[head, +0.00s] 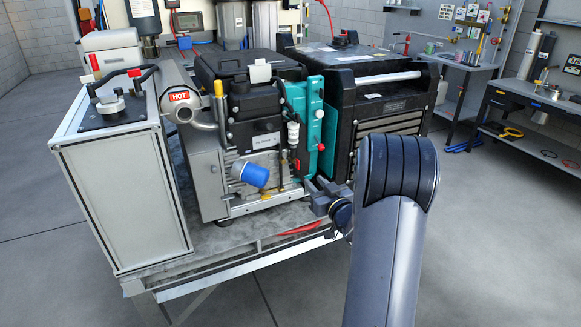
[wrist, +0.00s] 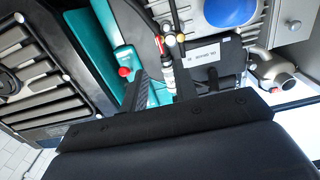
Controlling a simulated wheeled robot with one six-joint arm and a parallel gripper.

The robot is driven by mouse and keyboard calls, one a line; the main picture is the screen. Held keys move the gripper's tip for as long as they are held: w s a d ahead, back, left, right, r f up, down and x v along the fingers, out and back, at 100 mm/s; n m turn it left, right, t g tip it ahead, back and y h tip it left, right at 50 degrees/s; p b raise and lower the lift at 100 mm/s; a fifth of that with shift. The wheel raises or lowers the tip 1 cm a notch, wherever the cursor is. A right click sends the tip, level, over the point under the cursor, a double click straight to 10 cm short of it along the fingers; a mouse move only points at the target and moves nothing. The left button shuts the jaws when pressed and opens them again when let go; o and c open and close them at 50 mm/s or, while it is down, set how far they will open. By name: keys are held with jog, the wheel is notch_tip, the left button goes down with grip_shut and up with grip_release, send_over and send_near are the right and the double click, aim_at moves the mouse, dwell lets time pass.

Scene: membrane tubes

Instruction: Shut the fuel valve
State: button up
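The engine's front carries small brass fittings (head: 284,158) with a red part beside them, under a white ribbed cylinder (head: 293,135). In the wrist view the red-and-yellow fittings (wrist: 168,40) and the white cylinder (wrist: 168,72) show near the top middle. I cannot tell for sure which part is the fuel valve. My gripper (head: 318,192) is low at the front right of the engine, partly hidden behind my arm. In the wrist view its dark fingers (wrist: 161,90) stand apart with the cylinder seen between them. I see nothing held.
A blue filter (head: 251,174) sticks out left of the fittings. A teal panel (head: 309,125) with red knobs stands right of them. A pipe marked HOT (head: 180,98) is at the left. A black ribbed case (head: 375,100) stands at the right. The floor in front is clear.

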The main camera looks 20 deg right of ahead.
aim_at(299, 165)
jog(key=w+p, duration=0.1)
jog(key=w, duration=0.4)
jog(key=w+p, duration=0.1)
jog(key=w, duration=0.4)
jog(key=shift+w+a, duration=0.2)
jog(key=shift+w, duration=0.05)
grip_shut()
